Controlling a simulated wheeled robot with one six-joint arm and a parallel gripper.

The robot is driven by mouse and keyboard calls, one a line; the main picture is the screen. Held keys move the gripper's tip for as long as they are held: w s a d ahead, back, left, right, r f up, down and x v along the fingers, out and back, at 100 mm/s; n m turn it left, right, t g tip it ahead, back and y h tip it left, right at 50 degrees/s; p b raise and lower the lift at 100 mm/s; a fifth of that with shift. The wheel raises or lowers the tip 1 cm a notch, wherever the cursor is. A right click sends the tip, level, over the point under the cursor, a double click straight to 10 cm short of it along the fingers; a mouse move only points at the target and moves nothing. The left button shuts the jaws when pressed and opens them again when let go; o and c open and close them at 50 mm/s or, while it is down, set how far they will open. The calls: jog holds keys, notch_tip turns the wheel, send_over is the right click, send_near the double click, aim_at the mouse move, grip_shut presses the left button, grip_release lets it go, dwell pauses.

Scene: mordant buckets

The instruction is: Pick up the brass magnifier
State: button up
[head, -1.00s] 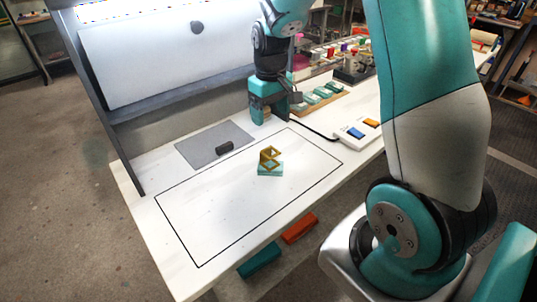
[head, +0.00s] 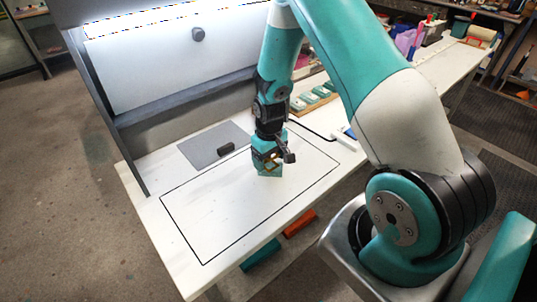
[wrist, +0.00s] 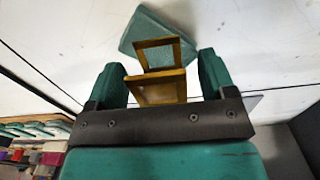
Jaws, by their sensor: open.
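The brass magnifier (wrist: 160,90) is a folding square-framed piece standing on a small teal cloth (wrist: 150,27) in the wrist view. In the head view the magnifier (head: 272,163) is mostly hidden by my gripper (head: 268,168). In the wrist view my gripper (wrist: 160,78) is open, with one teal finger on each side of the magnifier. A gap shows between each finger and the brass, so the jaws are around it without visibly gripping.
A black outline marks the white bench top (head: 215,215). A grey mat (head: 205,145) with a small dark cylinder (head: 226,148) lies at its left. A wooden tray of teal pieces (head: 318,97) stands behind my arm. The bench's front left area is clear.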

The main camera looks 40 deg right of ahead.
jog(key=shift+f, duration=0.2)
jog(key=c, duration=1.1)
